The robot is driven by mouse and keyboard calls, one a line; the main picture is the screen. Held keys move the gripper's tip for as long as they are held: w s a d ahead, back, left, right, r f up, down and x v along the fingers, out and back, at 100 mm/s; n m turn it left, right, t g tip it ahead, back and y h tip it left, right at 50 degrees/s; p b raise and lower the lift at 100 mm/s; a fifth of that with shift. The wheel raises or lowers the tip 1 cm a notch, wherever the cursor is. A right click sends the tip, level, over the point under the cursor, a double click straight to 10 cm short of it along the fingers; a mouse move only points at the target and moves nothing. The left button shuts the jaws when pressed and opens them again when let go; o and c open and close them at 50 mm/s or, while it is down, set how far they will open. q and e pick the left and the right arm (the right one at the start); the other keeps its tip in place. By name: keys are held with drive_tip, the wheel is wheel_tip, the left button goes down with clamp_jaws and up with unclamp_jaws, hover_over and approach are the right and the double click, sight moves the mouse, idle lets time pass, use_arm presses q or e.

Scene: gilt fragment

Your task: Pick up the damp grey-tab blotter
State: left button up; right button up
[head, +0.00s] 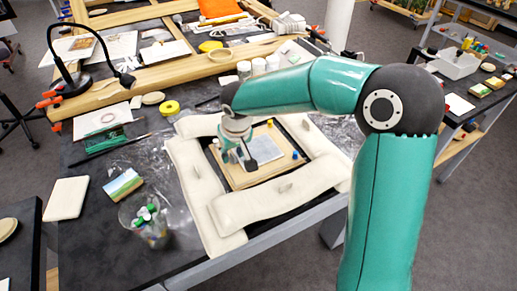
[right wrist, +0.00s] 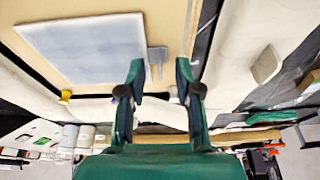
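The blotter is a thin pale grey sheet (head: 266,148) lying on a wooden board (head: 236,181) in the head view. The right wrist view shows the sheet large at upper left (right wrist: 85,45), with a small grey tab (right wrist: 157,56) at its edge. My right gripper (head: 241,163) is over the board at the left side of the sheet. In the right wrist view its two fingers (right wrist: 160,72) are apart, with the tab showing in the gap between them. I cannot tell how far the fingertips are above the tab. My left gripper is not in view.
Long cream cushions (head: 245,208) lie around the board, some with small tabs. A yellow peg (head: 270,122) and a blue peg (head: 295,154) stand at the board's edges. A clear cup of capped tubes (head: 148,220) stands at front left. A black lamp (head: 75,55) stands at back left.

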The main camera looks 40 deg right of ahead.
drive_tip(key=shift+w+f, duration=0.15)
drive_tip(key=shift+f, duration=0.35)
clamp_jaws()
drive_tip(key=shift+r, duration=0.15)
